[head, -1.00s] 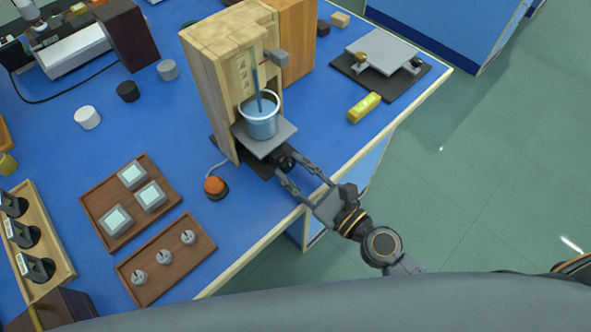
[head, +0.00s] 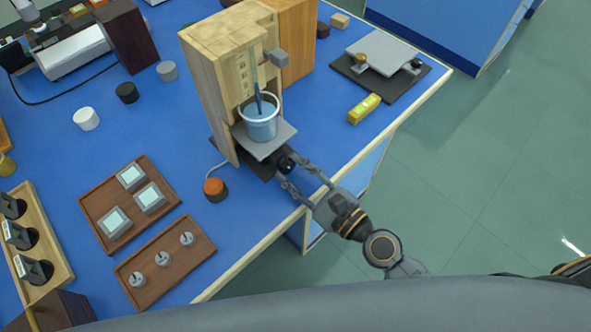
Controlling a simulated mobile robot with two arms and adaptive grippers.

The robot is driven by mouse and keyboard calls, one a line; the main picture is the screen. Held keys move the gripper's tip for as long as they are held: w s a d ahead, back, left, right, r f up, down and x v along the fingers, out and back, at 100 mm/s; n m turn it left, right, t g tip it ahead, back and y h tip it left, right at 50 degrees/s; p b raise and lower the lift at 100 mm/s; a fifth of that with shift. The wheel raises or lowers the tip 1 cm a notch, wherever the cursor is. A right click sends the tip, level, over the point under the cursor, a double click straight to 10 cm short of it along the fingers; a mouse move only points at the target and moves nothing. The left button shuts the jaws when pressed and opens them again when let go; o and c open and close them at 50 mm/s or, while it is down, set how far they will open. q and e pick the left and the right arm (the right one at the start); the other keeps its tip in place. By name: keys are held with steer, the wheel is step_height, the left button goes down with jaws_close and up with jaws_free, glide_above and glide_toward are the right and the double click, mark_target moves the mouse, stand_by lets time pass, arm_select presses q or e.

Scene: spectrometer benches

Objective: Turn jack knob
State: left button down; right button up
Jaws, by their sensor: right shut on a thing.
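The jack's dark round knob (head: 286,164) sticks out at the front of the small lab jack. The jack's grey top plate (head: 281,144) carries a beaker of blue liquid (head: 261,126), with a thin blue rod standing in it. My right gripper (head: 288,168) reaches in from the lower right and is shut on the knob, one finger on each side. The fingers partly hide the knob. The jack's dark base shows only in part below the plate. My left gripper is not in view.
A wooden stand (head: 211,90) rises behind the beaker. An orange button (head: 215,187) sits left of the jack. A second jack (head: 384,51) and a yellow level (head: 364,108) are at the right. Wooden trays (head: 130,250) lie at the left. The bench edge runs beneath my right arm.

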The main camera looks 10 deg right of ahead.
steer(key=o, duration=1.2)
steer(key=shift+c, duration=0.2)
steer(key=shift+r, duration=0.1)
steer(key=shift+a+r, duration=0.15)
steer(key=shift+r, duration=1)
step_height(320, 180, up, 8)
steer(key=shift+f, duration=0.25)
